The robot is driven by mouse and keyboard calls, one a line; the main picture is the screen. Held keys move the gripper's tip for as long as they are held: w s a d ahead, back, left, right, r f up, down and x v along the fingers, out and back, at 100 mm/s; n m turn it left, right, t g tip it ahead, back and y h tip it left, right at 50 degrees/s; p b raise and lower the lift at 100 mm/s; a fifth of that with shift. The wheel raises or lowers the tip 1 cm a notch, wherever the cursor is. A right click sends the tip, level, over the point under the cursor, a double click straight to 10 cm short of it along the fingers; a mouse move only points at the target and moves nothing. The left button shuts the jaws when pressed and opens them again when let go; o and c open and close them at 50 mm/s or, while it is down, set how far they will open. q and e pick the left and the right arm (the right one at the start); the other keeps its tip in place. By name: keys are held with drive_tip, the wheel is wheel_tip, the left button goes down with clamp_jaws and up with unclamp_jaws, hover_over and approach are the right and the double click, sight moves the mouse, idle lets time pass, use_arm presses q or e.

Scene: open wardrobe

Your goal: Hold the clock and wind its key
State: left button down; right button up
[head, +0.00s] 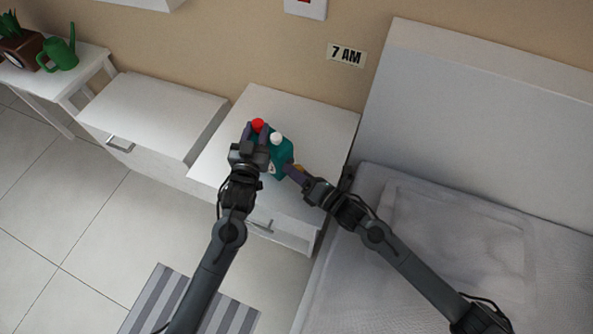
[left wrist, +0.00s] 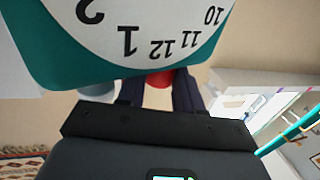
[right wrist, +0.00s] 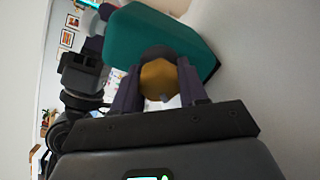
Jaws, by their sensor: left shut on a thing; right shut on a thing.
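The teal clock (head: 282,156) stands on the white bedside cabinet, with a red knob (head: 258,125) and a white knob (head: 277,138) on top. Its white numbered face fills the top of the left wrist view (left wrist: 165,25). My left gripper (head: 256,132) is shut on the red knob, which shows between its fingers in the left wrist view (left wrist: 160,79). My right gripper (head: 291,170) is at the clock's right side, shut on the brass key (right wrist: 158,78). The key is mostly hidden in the head view, with a bit of yellow showing (head: 299,168).
The cabinet top (head: 315,118) is clear behind and right of the clock. A bed (head: 450,230) stands close on the right. A second white cabinet (head: 160,105) and a stand with a green watering can (head: 62,54) are left. A "7 AM" sign (head: 346,55) hangs on the wall.

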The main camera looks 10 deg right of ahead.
drive_tip(key=m, duration=0.6)
drive_tip(key=shift+m, duration=0.3)
drive_tip(key=m, duration=0.6)
drive_tip(key=shift+r, duration=0.15)
drive_tip(key=shift+m, duration=0.4)
drive_tip(key=o, duration=1)
drive_tip(key=shift+o, duration=0.2)
drive_tip(key=shift+s, duration=0.1)
drive_tip(key=v, duration=1.2)
